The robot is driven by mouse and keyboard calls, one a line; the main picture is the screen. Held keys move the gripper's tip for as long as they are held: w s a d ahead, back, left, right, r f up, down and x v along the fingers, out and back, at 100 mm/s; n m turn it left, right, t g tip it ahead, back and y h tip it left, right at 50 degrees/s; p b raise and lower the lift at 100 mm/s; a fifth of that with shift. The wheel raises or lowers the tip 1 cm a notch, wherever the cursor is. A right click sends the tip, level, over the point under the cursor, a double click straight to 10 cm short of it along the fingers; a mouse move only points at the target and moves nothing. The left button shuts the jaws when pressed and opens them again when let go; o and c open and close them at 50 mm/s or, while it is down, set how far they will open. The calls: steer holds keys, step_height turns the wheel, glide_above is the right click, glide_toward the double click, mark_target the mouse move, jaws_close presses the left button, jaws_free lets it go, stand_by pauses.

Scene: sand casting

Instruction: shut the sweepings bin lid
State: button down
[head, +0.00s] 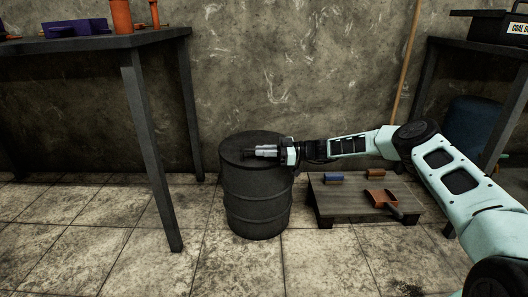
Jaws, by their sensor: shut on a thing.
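The sweepings bin (257,205) is a dark ribbed drum standing on the tiled floor against the wall. Its dark round lid (240,141) looks flat across the top; any small gap at the rim is too dark to tell. My gripper (252,153) reaches in from the right and lies low over the lid, its fingers pointing left. It is shut on a part of the lid, seemingly its handle, which the fingers mostly hide.
A low wooden platform (340,205) right of the bin bears a blue block (333,178), another small block and a reddish-brown scoop (383,199). A dark table (95,43) stands left. A wooden pole (406,60) leans on the wall. Floor in front is clear.

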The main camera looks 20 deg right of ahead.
steer(key=shift+d+f, duration=0.1)
steer(key=shift+f, duration=0.25)
steer(key=c, duration=1.5)
jaws_free()
steer(key=shift+o, duration=0.2)
steer(key=shift+r, duration=0.1)
steer(key=shift+s+d+r, duration=0.1)
steer(key=shift+d, duration=0.15)
steer(key=p+v, duration=0.5)
steer(key=v, duration=1.2)
steer(key=shift+a, duration=0.1)
